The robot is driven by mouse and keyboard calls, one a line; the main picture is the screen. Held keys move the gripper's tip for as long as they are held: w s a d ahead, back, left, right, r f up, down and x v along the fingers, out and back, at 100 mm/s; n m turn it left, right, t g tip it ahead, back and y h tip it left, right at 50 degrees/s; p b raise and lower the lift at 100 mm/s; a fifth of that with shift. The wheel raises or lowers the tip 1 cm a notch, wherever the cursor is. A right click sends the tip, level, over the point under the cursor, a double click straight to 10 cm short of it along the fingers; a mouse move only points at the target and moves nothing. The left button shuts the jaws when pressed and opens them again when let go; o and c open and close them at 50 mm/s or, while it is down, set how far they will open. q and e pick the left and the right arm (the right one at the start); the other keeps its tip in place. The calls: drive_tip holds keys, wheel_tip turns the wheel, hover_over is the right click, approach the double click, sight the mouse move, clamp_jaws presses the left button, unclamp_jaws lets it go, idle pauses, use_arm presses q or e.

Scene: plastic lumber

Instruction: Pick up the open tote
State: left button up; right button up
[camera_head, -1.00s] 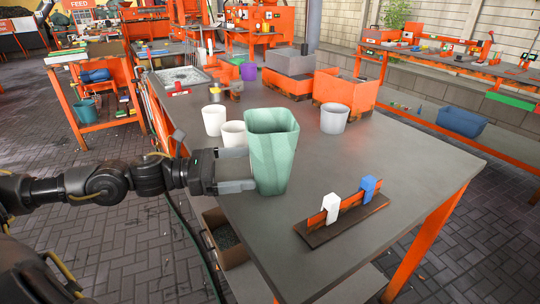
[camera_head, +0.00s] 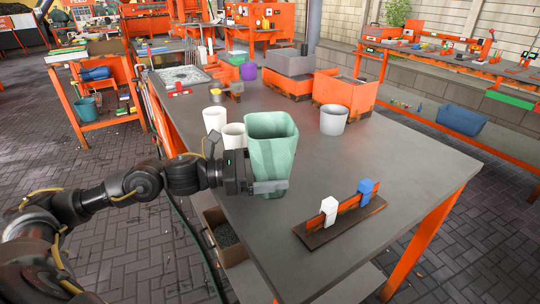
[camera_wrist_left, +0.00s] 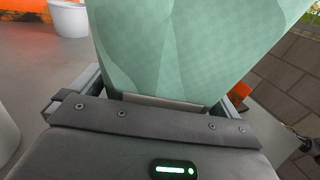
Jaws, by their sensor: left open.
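The open tote is a tall pale green faceted bin (camera_head: 270,140), upright on the grey table with its mouth up. My left gripper (camera_head: 268,172) comes in from the left, low on the tote. Its near finger crosses the front of the tote; the far finger is hidden behind it. In the left wrist view the tote (camera_wrist_left: 190,45) fills the space between the open fingers, with its wall close in front of the palm. I cannot tell whether the fingers touch it. My right gripper is not in view.
Two white cups (camera_head: 214,119) (camera_head: 234,136) stand close to the tote's left and behind my gripper. A grey cup (camera_head: 334,119) and orange bins (camera_head: 346,91) stand farther back. A rack with white and blue blocks (camera_head: 340,220) is in front right. The table's right side is clear.

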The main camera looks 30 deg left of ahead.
sight(250, 133)
use_arm(q)
drive_tip(key=c, duration=1.1)
drive_tip(key=shift+r, duration=0.15)
drive_tip(key=shift+r, duration=0.25)
wheel_tip(250, 133, up, 2)
drive_tip(key=shift+r, duration=0.1)
drive_tip(key=a+r, duration=0.4)
drive_tip(key=r, duration=0.1)
drive_tip(key=shift+s+a, duration=0.15)
drive_tip(key=shift+s, duration=0.15)
drive_tip(key=a+r+b, duration=0.1)
drive_tip(key=a, duration=0.2)
drive_tip(key=s+a+r+b, duration=0.1)
drive_tip(key=a+r+b, duration=0.1)
drive_tip(key=a, duration=0.1)
drive_tip(key=s+a+r+b, duration=0.1)
drive_tip(key=a+r+b, duration=0.1)
drive_tip(key=a, duration=0.1)
drive_tip(key=shift+a, duration=0.25)
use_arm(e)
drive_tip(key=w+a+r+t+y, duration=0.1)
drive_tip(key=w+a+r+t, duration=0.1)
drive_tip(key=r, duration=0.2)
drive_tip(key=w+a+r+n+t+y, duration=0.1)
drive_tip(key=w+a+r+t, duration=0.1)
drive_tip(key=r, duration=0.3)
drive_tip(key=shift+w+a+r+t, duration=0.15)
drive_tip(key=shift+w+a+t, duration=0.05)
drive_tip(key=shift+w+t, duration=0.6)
